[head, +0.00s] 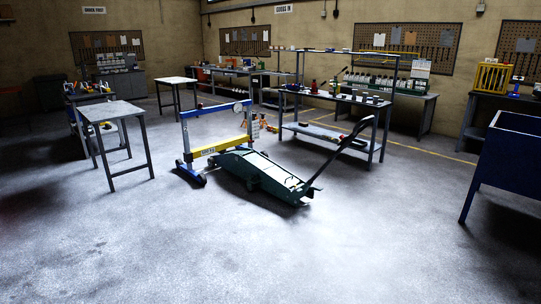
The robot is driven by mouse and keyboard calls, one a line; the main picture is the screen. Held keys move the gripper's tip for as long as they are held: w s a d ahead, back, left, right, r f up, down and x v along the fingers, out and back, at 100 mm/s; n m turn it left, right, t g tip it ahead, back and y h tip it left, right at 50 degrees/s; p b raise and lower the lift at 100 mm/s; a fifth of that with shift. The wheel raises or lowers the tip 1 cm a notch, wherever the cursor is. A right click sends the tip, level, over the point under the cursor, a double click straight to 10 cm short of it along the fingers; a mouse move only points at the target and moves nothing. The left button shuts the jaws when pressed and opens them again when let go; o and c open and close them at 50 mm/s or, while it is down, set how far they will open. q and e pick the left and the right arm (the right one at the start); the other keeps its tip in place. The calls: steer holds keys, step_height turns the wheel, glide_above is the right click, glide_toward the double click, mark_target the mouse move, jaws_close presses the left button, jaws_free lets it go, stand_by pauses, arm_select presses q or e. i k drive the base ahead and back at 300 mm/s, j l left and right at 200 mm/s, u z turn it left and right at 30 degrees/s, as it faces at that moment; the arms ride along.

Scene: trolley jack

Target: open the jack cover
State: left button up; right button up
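A long green trolley jack (262,176) stands on the floor in the middle of the head view. Its dark handle (347,143) slants up to the right from its near right end. Pale flat panels (275,173) lie along the top of its body; one of them may be the cover, but I cannot tell which, nor whether it is open. Neither of my grippers shows in the view.
A blue and yellow wheeled frame (217,143) stands just behind the jack at its left. A grey table (113,110) is at the left, a shelved bench (335,130) behind, and a blue bin on legs (507,160) at the right. The near floor is clear.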

mark_target(289, 180)
steer(key=i, duration=3.2)
